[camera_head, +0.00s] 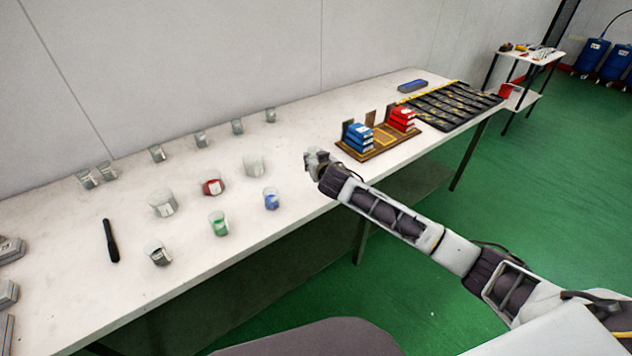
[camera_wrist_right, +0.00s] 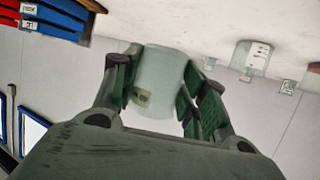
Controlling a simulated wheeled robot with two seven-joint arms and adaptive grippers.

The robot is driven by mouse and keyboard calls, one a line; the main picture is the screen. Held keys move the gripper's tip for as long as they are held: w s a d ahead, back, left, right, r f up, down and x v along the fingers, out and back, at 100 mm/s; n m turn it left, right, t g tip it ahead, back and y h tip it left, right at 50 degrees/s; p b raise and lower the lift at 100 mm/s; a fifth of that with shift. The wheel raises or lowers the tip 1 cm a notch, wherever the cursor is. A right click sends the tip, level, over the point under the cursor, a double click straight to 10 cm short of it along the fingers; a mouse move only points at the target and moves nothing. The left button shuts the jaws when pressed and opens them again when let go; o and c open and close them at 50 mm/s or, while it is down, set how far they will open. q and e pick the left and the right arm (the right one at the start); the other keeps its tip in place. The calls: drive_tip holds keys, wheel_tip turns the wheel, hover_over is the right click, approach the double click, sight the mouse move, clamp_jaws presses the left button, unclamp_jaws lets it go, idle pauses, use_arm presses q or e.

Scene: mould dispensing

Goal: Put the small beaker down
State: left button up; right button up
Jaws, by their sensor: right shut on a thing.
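My right gripper (camera_head: 317,160) is over the white table, between the beakers and the wooden rack. In the right wrist view my right gripper (camera_wrist_right: 160,92) is shut on a small clear beaker (camera_wrist_right: 160,62), with a green-padded finger on each side. The beaker has a small label near its lower end in the picture. In the head view the held beaker cannot be made out behind the gripper. I cannot tell whether its base touches the table. My left gripper is not in view.
On the table (camera_head: 330,222) stand beakers with red (camera_head: 212,184), green (camera_head: 218,224) and blue (camera_head: 270,199) contents, plus several clear ones. A wooden rack (camera_head: 381,148) with blue and red boxes is right of the gripper. A black pen-like object (camera_head: 110,241) lies left.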

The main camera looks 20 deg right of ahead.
sight(316, 186)
wheel_tip(316, 186, down, 4)
drive_tip(key=shift+r, duration=0.1)
drive_tip(key=shift+f, duration=0.45)
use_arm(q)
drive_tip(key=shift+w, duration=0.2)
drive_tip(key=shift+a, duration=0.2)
use_arm(e)
drive_tip(key=shift+f, duration=0.25)
wheel_tip(316, 186, down, 2)
drive_tip(key=shift+f+b, duration=0.25)
drive_tip(key=shift+b, duration=0.05)
drive_tip(key=shift+f, duration=0.45)
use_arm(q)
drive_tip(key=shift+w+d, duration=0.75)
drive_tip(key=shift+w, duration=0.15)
